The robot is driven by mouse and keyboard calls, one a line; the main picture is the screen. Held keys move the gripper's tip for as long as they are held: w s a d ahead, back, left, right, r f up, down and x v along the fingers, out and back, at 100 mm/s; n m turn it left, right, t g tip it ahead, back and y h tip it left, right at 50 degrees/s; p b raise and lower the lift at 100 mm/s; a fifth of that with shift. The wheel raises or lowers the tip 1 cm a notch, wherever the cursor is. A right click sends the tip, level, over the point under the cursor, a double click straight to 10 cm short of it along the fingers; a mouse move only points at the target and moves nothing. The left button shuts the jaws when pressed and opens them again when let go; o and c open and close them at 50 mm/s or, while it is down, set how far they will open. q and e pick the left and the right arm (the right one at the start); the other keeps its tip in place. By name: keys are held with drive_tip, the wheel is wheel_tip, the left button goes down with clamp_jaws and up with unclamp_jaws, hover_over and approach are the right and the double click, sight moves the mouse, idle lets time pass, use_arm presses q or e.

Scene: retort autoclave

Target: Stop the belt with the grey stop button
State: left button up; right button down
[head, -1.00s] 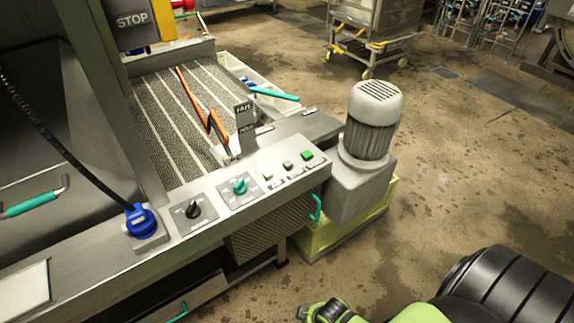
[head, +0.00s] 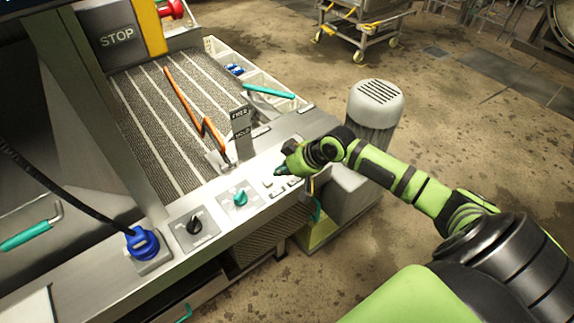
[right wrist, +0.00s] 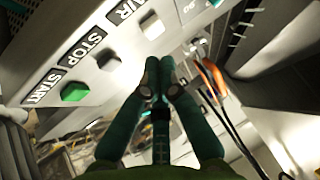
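The grey stop button (right wrist: 108,60) sits beside its STOP label in the right wrist view, between the green START button (right wrist: 75,92) and a white button (right wrist: 152,27). In the head view my right gripper (head: 280,171) hangs over the button row of the control panel (head: 216,211) and covers the grey and green buttons. The white button (head: 268,184) shows left of its tips. In the right wrist view the two teal fingers of the gripper (right wrist: 160,72) meet at their tips, empty, to the right of the grey button. Contact cannot be told. My left gripper is out of view.
A black knob (head: 194,225) and a teal knob (head: 240,197) stand on the panel left of the buttons. An upright plate (head: 240,128) rises behind it, by the striped belt (head: 150,125). A motor (head: 375,105) stands close to my right arm.

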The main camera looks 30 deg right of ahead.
drive_tip(key=w+d+r+m+t, duration=0.1)
drive_tip(key=w+d+r, duration=0.2)
drive_tip(key=d+r, duration=0.2)
drive_tip(key=shift+w+d+r, duration=0.15)
drive_tip(key=shift+w+r, duration=0.25)
drive_tip(key=shift+r, duration=0.05)
wheel_tip(320, 180, down, 7)
drive_tip(key=b, duration=0.7)
drive_tip(key=shift+f+b, duration=0.45)
drive_tip(key=shift+f, duration=0.5)
drive_tip(key=shift+f, duration=0.15)
drive_tip(key=shift+f, duration=0.3)
